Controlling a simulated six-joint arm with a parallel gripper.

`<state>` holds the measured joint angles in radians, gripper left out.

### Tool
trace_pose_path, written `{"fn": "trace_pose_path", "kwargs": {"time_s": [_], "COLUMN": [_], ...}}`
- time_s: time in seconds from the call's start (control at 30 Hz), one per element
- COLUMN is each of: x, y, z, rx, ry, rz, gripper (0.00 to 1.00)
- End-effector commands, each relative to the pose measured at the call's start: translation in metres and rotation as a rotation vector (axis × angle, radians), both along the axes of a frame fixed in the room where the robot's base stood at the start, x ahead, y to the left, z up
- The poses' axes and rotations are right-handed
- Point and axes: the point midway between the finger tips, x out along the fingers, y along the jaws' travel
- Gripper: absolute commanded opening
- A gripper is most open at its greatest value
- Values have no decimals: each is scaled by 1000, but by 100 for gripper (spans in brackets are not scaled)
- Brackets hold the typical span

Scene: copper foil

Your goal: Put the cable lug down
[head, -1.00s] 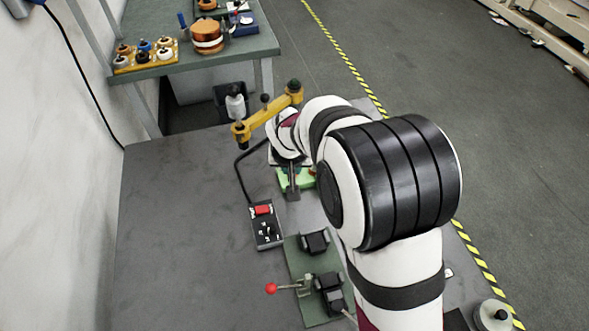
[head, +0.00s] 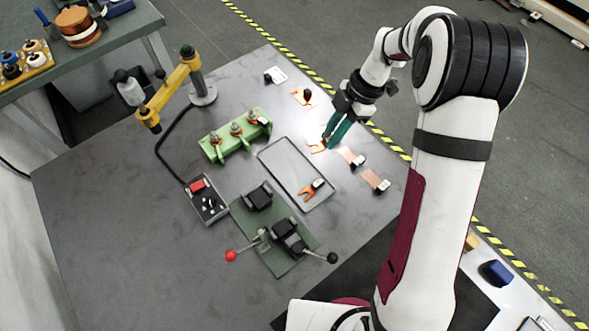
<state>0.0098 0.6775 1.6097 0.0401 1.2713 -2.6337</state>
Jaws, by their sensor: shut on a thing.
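My gripper (head: 329,141) is in the right part of the table, left of my arm, pointing down with its teal fingers close together. An orange-copper cable lug (head: 317,147) shows at the fingertips, and my gripper is shut on it. The lug is low over the table; I cannot tell whether it touches the surface. The fingers hide part of it. A grey tray (head: 277,160) lies just left of and below the gripper. Another copper lug (head: 307,192) with a dark end lies in the tray's near end.
Copper pieces (head: 347,153) (head: 373,177) lie right of the tray, and another (head: 301,97) lies behind. A green block with posts (head: 222,150) stands left. The front-left table is clear.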

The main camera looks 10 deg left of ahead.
Motion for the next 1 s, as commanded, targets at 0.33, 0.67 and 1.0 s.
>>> {"fn": "trace_pose_path", "kwargs": {"time_s": [0.33,0.67,1.0], "x": [-1,14,14], "y": [3,80,84], "z": [-9,-57,-99], "rx": [2,1,1], "ry": [2,-1,0], "rz": [323,316,310], "gripper": [0,0,0]}}
